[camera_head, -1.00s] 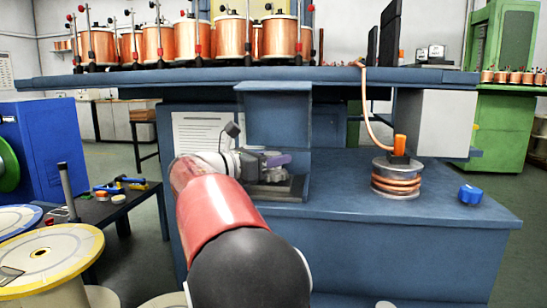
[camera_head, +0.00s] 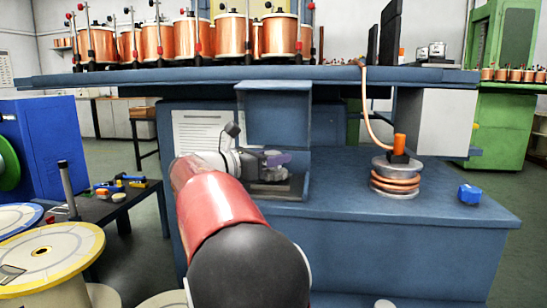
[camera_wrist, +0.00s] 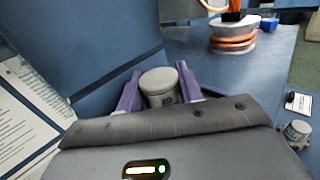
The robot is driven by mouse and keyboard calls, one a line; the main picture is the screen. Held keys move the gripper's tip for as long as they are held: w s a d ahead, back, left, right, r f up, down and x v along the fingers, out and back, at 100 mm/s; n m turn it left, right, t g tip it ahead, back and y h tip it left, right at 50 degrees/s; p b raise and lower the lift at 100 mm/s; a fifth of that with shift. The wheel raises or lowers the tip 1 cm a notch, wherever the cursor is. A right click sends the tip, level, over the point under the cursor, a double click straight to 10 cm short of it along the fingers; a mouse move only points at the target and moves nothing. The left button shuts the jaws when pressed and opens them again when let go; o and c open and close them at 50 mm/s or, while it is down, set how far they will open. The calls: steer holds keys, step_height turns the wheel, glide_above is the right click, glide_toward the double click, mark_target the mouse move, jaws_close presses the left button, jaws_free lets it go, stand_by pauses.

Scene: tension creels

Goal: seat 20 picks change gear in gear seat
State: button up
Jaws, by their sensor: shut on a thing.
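My gripper (camera_head: 276,159) is over the dark base (camera_head: 295,190) on the blue bench, below the blue housing. In the wrist view its purple fingers (camera_wrist: 160,80) are shut on a grey cylindrical gear (camera_wrist: 162,100) with a pale round top and a dark marking that looks like "20". The gear's lower part is hidden behind the gripper body. I cannot make out the gear seat, or whether the gear touches anything below. Another small grey cylinder (camera_wrist: 298,131) with a dark marking stands at the right edge of the wrist view, apart from the gripper.
A metal roller with copper windings (camera_head: 396,178) and an orange top stands right on the bench, with a blue block (camera_head: 469,194) beyond it. The blue housing (camera_head: 275,115) rises close behind my gripper. A printed sheet (camera_head: 205,133) is at left. The bench's right front is clear.

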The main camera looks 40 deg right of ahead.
steer(key=shift+f, duration=0.45)
steer(key=shift+r, duration=0.15)
steer(key=shift+r+p, duration=0.4)
steer(key=shift+p, duration=0.1)
steer(key=shift+s+p, duration=0.15)
steer(key=shift+p, duration=0.7)
stand_by(1.4)
steer(key=shift+f, duration=0.55)
steer(key=shift+r, duration=0.15)
steer(key=shift+r, duration=0.35)
